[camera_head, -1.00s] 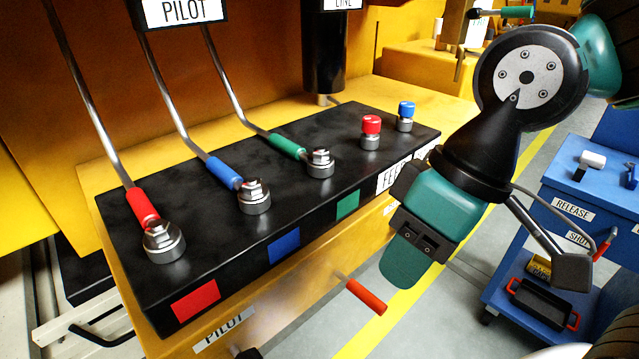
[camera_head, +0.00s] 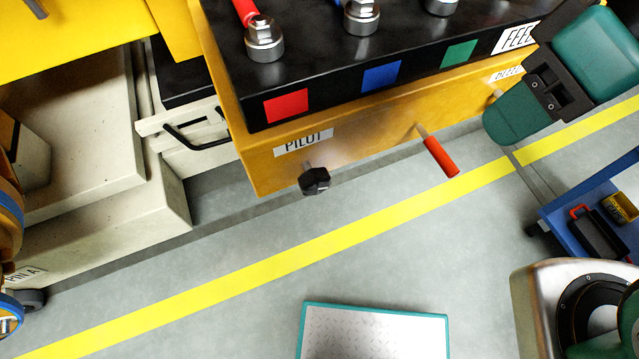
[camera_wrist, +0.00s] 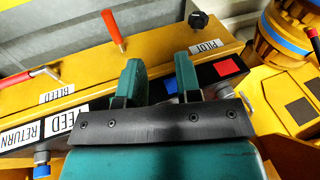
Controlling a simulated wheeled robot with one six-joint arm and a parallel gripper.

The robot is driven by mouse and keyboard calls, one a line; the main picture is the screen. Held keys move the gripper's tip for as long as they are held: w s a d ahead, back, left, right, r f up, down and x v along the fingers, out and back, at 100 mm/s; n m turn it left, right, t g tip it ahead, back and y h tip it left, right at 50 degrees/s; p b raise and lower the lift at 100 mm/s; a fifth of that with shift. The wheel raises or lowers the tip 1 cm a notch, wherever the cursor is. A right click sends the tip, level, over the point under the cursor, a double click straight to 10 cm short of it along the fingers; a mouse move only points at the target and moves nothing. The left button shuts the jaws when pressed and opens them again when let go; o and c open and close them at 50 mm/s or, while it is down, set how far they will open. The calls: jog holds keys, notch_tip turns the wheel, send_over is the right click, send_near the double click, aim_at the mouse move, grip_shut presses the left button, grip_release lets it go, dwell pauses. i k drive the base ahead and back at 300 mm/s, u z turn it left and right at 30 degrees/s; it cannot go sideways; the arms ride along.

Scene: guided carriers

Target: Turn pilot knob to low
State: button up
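The pilot knob (camera_head: 314,181) is a small black lobed knob on a short stem. It sticks out of the yellow front face (camera_head: 262,172) of the console, just under the white PILOT label (camera_head: 303,142). No pointer or low mark can be read on it. It also shows at the top of the wrist view (camera_wrist: 199,19), beside its label (camera_wrist: 207,47). My gripper (camera_head: 512,118) is to the right of the knob in the head view, well apart from it. In the wrist view my gripper (camera_wrist: 158,78) has its two teal fingers spread with nothing held between them.
A red-handled lever (camera_head: 440,158) juts from the same face, between knob and gripper. The black console top (camera_head: 330,55) carries metal valve fittings. A blue cart (camera_head: 570,215) stands at the right, pale cabinets (camera_head: 80,150) at the left.

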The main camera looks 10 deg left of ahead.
aim_at(314, 181)
jog(key=z, duration=0.5)
jog(key=k, duration=1.25)
jog(key=u, duration=0.05)
